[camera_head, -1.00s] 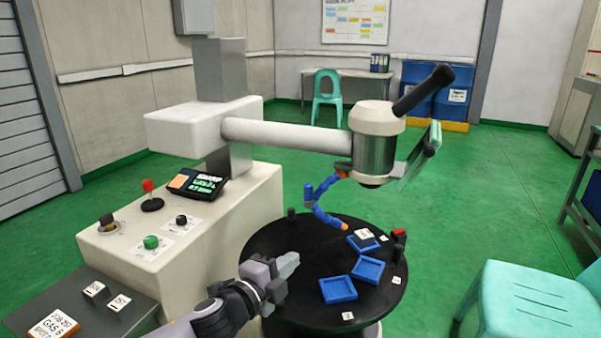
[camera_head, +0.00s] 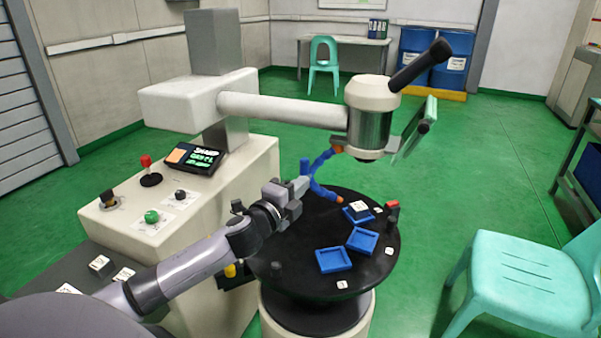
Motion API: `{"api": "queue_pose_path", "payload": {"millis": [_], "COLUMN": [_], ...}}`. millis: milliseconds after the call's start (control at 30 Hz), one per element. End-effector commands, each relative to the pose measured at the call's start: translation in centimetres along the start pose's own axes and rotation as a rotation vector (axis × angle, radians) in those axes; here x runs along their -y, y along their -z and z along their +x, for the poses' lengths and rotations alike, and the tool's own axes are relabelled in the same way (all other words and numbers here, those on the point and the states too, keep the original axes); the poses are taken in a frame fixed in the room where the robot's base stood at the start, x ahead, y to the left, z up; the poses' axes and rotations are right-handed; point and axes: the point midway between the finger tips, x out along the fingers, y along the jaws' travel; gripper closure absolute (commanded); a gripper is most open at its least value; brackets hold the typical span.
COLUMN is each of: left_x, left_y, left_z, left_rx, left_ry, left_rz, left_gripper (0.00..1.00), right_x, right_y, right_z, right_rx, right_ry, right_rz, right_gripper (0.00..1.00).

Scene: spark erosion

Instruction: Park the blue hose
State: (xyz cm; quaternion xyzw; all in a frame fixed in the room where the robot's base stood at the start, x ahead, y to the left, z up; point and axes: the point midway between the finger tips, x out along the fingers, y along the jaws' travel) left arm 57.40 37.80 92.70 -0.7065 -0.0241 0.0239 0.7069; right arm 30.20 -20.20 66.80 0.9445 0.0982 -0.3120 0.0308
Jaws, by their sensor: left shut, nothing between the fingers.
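The blue hose (camera_head: 318,186) is a jointed, curved tube with orange ends. It hangs below the metal machine head (camera_head: 370,131), over the far left part of the round black table (camera_head: 300,236). Its lower orange tip (camera_head: 340,199) points right, towards the blue trays. My left gripper (camera_head: 302,185) is shut and empty, with its fingertips at the left side of the hose's bend. I cannot tell whether they touch it. My right gripper is not in view.
Several blue trays sit on the table, one (camera_head: 333,259) at the front; another holds a white block (camera_head: 358,207). A small red-topped piece (camera_head: 392,207) stands at the right edge. A control console (camera_head: 180,205) stands left, a turquoise chair (camera_head: 525,285) right.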

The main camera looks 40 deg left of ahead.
Motion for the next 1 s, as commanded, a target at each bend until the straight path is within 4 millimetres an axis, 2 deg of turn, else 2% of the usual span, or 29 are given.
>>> {"api": "queue_pose_path", "payload": {"millis": [167, 400, 1000], "left_x": [0.1, 0.0, 0.0], "left_y": [0.0, -2.1, -2.9], "left_z": [2.5, 4.3, 5.0], "left_rx": [0.001, 0.001, 0.0], "left_ry": [0.002, 0.0, -0.001], "left_rz": [-0.001, 0.001, 0.0], "left_gripper": [1.0, 1.0, 1.0], "right_x": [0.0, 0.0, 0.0], "right_y": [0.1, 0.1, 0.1], "right_z": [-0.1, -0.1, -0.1], "right_rx": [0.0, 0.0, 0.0], "right_ry": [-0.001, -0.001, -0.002], "right_rz": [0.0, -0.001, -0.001], "right_gripper": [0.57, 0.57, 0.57]}}
